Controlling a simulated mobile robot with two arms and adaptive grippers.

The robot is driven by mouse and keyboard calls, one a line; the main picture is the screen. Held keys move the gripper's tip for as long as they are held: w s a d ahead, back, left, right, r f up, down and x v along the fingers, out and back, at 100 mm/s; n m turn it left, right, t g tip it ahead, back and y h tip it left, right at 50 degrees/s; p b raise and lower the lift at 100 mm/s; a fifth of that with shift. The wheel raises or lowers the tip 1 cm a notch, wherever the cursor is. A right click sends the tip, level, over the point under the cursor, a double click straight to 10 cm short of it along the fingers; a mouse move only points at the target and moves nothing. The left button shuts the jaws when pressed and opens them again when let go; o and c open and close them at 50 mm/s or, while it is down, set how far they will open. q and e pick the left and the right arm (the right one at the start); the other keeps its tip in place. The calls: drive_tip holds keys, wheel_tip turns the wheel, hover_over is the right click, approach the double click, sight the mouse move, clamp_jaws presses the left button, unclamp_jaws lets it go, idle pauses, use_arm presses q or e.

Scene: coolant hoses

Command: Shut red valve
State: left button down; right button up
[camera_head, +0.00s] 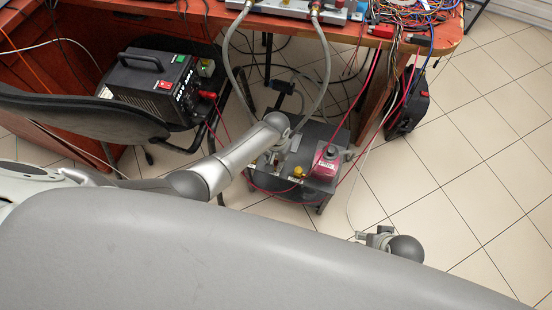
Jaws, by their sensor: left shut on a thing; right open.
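A dark grey unit (312,141) stands on the floor under the table, with a pinkish-red box (327,164) and a small yellow fitting (298,171) on its top. I cannot clearly make out the red valve; it may be hidden by my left wrist and gripper. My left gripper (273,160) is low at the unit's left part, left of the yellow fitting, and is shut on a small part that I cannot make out. My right gripper (361,236) is open, out over the floor tiles to the lower right, apart from the unit.
Two grey hoses (325,75) hang from a metal manifold (290,8) on the wooden table (225,12). Red cables loop around the unit. A black power box (155,88) and a dark chair (90,115) are on the left.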

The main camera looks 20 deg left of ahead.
sight(276, 163)
idle(0.3)
use_arm(q)
drive_tip(key=c, duration=1.2)
unclamp_jaws()
drive_tip(key=shift+c, duration=0.2)
drive_tip(key=shift+r, duration=0.1)
wheel_tip(276, 163, up, 12)
